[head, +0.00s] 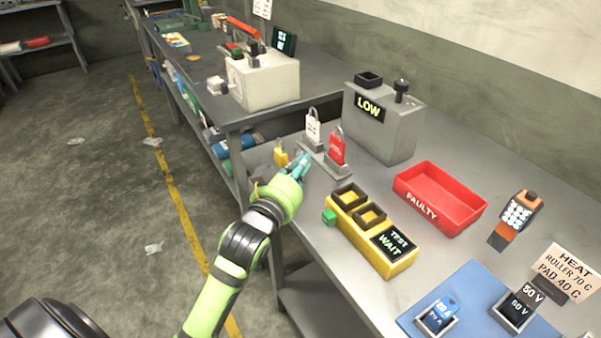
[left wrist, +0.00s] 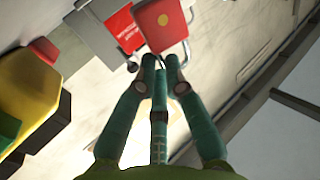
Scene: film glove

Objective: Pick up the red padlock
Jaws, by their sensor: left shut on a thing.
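The red padlock (head: 337,149) stands upright with its shackle at the top, on a low grey stand (head: 316,162) in the head view. In the left wrist view, a red body with a yellow dot, which I take to be the red padlock (left wrist: 160,24), is right at my fingertips. My left gripper (head: 304,158) has teal fingers and reaches the near left side of the stand. The exact contact is partly hidden. My right gripper is not in view.
A white padlock (head: 313,127) stands behind the red one; a yellow padlock (head: 280,154) is left of my fingers. A yellow tester (head: 398,262), a red FAULTY bin (head: 468,214) and a grey LOW box (head: 402,130) crowd the right side. The bench's edge lies close by.

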